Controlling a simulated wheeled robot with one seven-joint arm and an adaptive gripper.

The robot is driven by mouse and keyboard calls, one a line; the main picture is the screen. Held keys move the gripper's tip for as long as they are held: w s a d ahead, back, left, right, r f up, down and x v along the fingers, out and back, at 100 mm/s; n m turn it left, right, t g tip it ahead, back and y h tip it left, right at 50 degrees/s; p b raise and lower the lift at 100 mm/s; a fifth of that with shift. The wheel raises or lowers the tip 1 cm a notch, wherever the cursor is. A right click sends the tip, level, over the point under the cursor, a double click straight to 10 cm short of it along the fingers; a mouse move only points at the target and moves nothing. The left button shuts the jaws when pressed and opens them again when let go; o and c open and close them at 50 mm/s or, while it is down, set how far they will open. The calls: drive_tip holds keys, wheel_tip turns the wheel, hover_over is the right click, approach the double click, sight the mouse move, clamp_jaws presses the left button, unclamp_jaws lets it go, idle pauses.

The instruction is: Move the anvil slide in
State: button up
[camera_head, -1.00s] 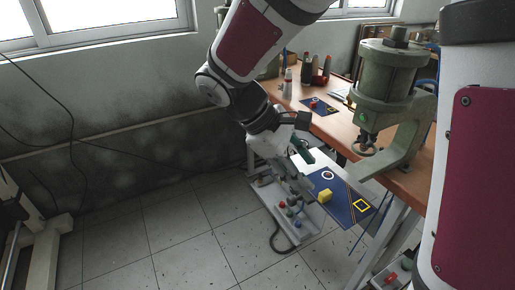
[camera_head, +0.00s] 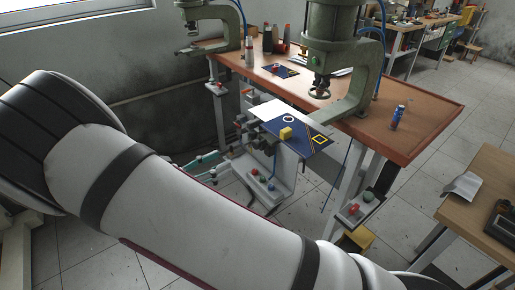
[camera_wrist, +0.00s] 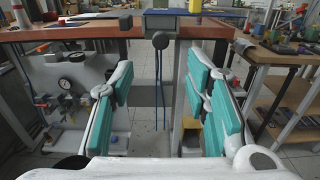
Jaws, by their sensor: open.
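My gripper (camera_wrist: 160,72) is open and empty, with teal pads on both fingers. It also shows in the head view (camera_head: 207,168), left of the bench. Two green presses show in the head view, a near one (camera_head: 334,38) and a far one (camera_head: 238,18).
The brown-topped bench (camera_head: 420,127) holds a blue mat (camera_head: 300,133) with a yellow block (camera_head: 286,133). A panel with coloured knobs (camera_head: 272,200) stands below its edge. Gauges (camera_wrist: 64,84) show at left in the wrist view. Another bench (camera_wrist: 280,58) stands to the right.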

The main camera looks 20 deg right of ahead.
sight(254, 145)
drive_tip(key=p+x, duration=0.1)
drive_tip(key=x, duration=1.2)
drive_tip(key=shift+c, duration=0.3)
clamp_jaws()
